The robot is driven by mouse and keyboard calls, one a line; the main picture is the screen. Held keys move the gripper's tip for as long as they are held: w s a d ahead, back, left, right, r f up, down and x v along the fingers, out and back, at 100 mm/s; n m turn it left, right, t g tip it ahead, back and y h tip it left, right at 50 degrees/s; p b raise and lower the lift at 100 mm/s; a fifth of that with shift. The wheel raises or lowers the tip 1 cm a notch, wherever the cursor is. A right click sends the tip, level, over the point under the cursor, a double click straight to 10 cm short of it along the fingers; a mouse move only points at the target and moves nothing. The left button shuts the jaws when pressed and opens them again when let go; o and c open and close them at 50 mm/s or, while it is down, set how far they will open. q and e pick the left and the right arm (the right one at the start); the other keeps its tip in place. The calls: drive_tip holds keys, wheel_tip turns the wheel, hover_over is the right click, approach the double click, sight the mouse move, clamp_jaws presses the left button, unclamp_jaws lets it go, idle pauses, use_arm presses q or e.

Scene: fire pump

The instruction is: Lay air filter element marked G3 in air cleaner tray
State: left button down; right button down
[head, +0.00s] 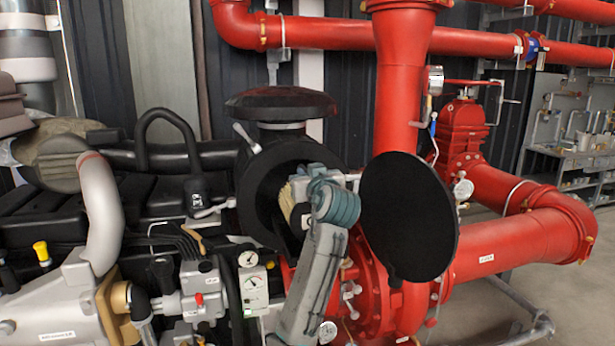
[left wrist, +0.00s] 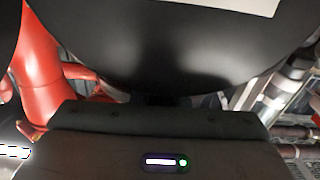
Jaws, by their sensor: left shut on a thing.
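The air cleaner tray (head: 252,183) is the open black round housing in the middle of the head view, its mouth facing me. My left gripper (head: 303,196) is at the mouth, shut on the air filter element (head: 285,204). A tan pleated edge of the element shows in the opening. My wrist and fingers hide most of it, and I cannot read its mark or tell whether it touches the housing. In the left wrist view a big dark rounded surface (left wrist: 160,55) with part of a white label fills the top; I cannot tell what it belongs to. My right gripper is not in view.
A black round disc (head: 408,217), apparently the cover, stands right of the mouth, close to my left wrist. A red pump and pipes (head: 515,245) lie behind and to the right. A black cap (head: 282,105) sits above the housing. Gauges (head: 250,282) are below left.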

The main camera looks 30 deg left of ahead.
use_arm(q)
drive_tip(key=shift+f+p, duration=0.3)
drive_tip(key=shift+f, duration=0.4)
drive_tip(key=shift+s+f, duration=0.1)
drive_tip(key=shift+f, duration=0.05)
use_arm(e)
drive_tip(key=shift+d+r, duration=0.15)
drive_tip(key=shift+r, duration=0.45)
use_arm(q)
drive_tip(key=shift+f, duration=0.1)
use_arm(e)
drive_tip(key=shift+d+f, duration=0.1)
use_arm(q)
drive_tip(key=c, duration=1.4)
unclamp_jaws()
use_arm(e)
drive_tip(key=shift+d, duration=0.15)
